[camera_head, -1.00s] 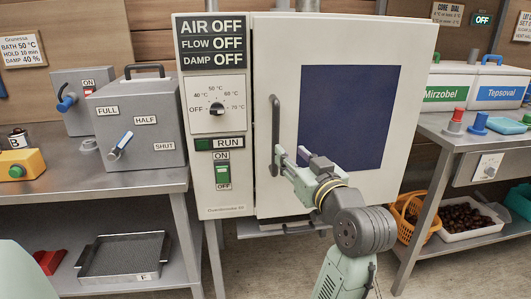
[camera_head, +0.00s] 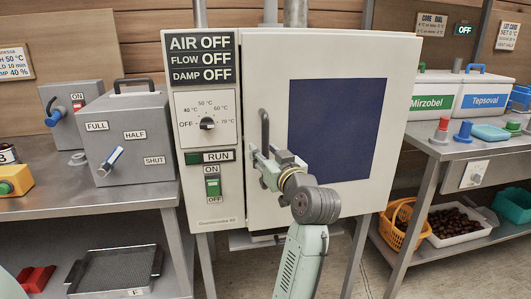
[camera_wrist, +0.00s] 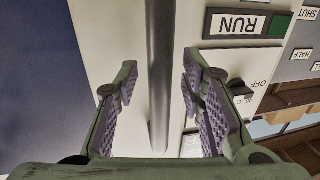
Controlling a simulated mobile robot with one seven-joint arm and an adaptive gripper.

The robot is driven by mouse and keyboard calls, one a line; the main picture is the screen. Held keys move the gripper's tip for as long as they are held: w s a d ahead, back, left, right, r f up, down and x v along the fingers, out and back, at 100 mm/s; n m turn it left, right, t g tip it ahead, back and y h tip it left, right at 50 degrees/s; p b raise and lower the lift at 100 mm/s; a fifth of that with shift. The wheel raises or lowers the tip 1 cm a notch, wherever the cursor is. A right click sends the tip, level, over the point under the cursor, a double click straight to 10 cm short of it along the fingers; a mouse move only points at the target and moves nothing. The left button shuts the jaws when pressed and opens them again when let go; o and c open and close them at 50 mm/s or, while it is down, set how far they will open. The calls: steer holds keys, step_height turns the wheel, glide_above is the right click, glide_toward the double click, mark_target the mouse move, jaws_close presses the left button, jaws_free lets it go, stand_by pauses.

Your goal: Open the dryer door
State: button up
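The dryer is a white cabinet with a door (camera_head: 265,60) that looks closed. The door has a dark blue window (camera_head: 335,130) and a grey vertical bar handle (camera_head: 264,130) near its left edge. My gripper (camera_head: 262,162) is at the lower part of the handle in the head view. In the wrist view my gripper (camera_wrist: 158,95) is open, with one purple-padded finger on each side of the handle (camera_wrist: 160,60). Gaps show between the bar and both pads. The gripper hides the handle's lower end in the head view.
The dryer's panel (camera_head: 208,130) has a dial, a RUN label and a green switch (camera_head: 213,187). A grey box with a lever (camera_head: 135,130) stands left on a metal table. On the right, another table (camera_head: 455,150) holds white boxes; an orange basket (camera_head: 397,225) sits below.

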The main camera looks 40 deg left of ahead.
steer(key=shift+c, duration=0.2)
jaws_close()
stand_by(0.6)
